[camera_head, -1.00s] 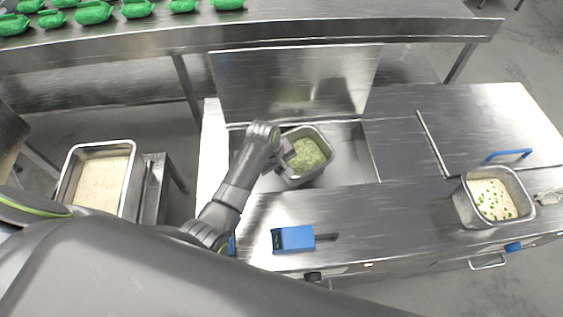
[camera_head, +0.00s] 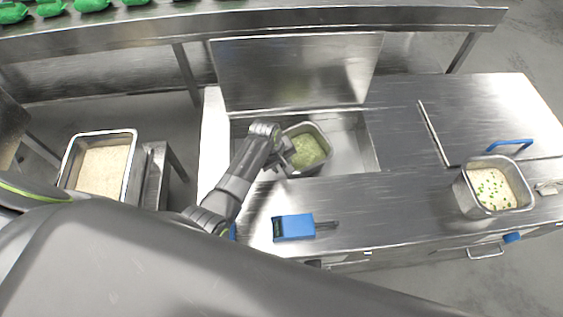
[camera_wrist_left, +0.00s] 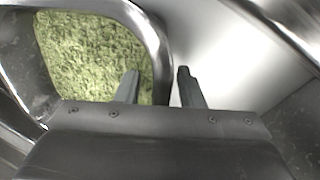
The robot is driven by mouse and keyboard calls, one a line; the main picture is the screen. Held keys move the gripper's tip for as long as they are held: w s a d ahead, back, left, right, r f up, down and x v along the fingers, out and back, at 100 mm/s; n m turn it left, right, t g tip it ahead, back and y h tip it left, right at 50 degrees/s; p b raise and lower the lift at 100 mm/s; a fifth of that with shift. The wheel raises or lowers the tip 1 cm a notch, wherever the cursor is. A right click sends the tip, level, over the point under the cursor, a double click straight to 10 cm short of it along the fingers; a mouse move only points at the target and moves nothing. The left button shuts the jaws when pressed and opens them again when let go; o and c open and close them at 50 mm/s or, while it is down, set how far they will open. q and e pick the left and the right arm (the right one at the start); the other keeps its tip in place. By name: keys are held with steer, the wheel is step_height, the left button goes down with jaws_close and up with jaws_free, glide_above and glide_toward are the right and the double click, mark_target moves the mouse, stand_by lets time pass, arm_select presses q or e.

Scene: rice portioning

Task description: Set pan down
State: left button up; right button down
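A metal pan (camera_head: 323,137) of chopped green food (camera_head: 308,151) stands upright in the open sunken well (camera_head: 352,150) of the steel counter. My left gripper (camera_head: 284,152) is at the pan's left rim. In the left wrist view, the pan rim (camera_wrist_left: 161,65) runs between the two spread fingers of my left gripper (camera_wrist_left: 157,75). One finger is over the green food and the other is outside the pan, with gaps visible beside the rim. Whether the pan's base touches the well floor is hidden. My right gripper is out of view.
A raised steel lid (camera_head: 295,70) stands behind the well. A pan of white food with green bits (camera_head: 467,197) is at the right, and a rice pan (camera_head: 128,170) at the left.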

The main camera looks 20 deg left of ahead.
arm_select(q)
steer(key=v, duration=1.2)
steer(key=shift+d, duration=0.1)
stand_by(0.5)
